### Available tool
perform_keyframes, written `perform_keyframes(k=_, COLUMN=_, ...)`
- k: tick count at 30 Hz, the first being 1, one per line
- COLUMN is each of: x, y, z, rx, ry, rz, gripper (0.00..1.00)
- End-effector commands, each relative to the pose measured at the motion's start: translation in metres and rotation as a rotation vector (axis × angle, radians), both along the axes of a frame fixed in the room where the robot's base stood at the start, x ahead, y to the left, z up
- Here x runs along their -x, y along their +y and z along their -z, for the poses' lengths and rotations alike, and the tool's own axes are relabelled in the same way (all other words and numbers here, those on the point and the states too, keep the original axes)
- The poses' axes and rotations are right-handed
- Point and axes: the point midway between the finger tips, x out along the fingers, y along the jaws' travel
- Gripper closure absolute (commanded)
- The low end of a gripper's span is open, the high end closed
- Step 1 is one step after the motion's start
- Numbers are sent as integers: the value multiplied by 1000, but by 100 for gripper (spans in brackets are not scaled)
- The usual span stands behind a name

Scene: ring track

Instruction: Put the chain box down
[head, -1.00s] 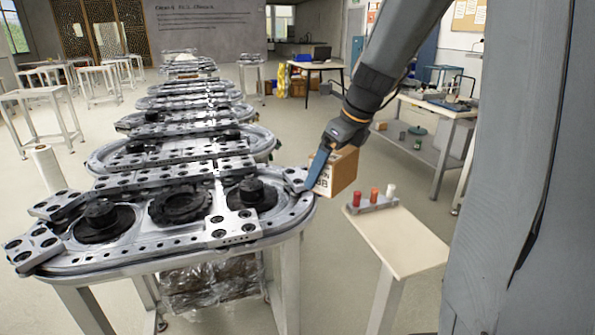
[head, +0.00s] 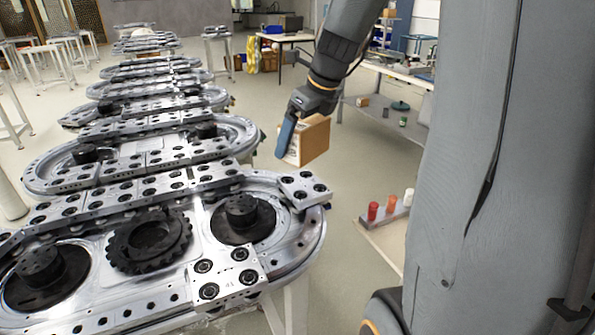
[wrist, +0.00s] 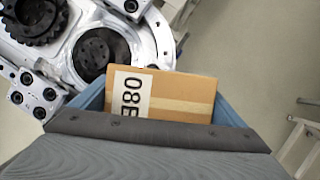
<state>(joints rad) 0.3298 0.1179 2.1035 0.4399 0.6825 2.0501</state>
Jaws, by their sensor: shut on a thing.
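The chain box (head: 314,139) is a brown cardboard box with a white printed label. My gripper (head: 287,137) is shut on it, with blue fingers on its sides, and holds it in the air past the far right end of the nearest ring track (head: 290,262). In the wrist view the box (wrist: 180,94) lies between the two blue fingers, and part of its label lettering shows. The box's underside is hidden there by my gripper.
A small side table (head: 383,241) with red, orange and white pieces stands right of the track, partly hidden by my body. More ring tracks (head: 140,150) line up behind. A workbench (head: 395,72) stands at the back right. Open floor (head: 345,185) lies between.

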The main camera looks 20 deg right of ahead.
Motion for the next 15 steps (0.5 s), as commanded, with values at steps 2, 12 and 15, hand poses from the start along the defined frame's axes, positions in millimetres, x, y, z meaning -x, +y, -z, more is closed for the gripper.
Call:
perform_keyframes(k=2, x=0, y=1, z=13, rx=-2, ry=3, rz=-1, gripper=60)
perform_keyframes(k=12, x=-1, y=1, z=49, rx=-1, ry=-1, rz=-1, gripper=60)
perform_keyframes(k=15, x=0, y=0, z=54, rx=0, ry=0, rz=-1, gripper=60)
